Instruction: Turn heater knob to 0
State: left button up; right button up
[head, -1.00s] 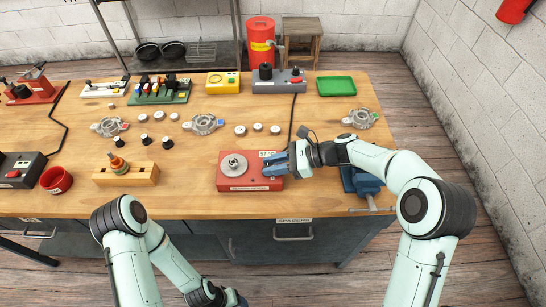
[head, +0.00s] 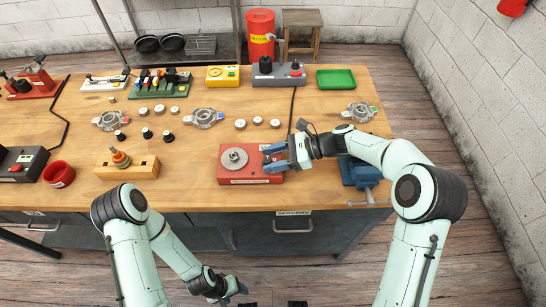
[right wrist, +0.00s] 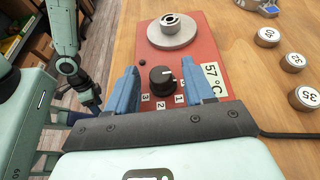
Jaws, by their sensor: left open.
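The red heater (head: 235,175) sits on the wooden bench with a round metal plate (head: 234,159) on top. In the right wrist view its display (right wrist: 215,80) reads 57 °C. The black heater knob (right wrist: 161,79) stands beside the numbers 1, 2 and 3. Its white mark points to the upper right; the number at the mark is not clear. My right gripper (head: 274,158) is open, its blue fingers on either side of the knob; contact is not visible. The knob is hidden in the head view. My left gripper (head: 240,290) is low in front of the bench, apparently empty.
Metal discs (head: 258,120) lie behind the heater. A blue vise (head: 360,172) stands right of it, near my right arm. A wooden block (head: 127,170) with a stacked part is to the left. Bare bench lies between the block and heater.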

jog(key=v, duration=1.3)
jog(key=shift+d, duration=0.2)
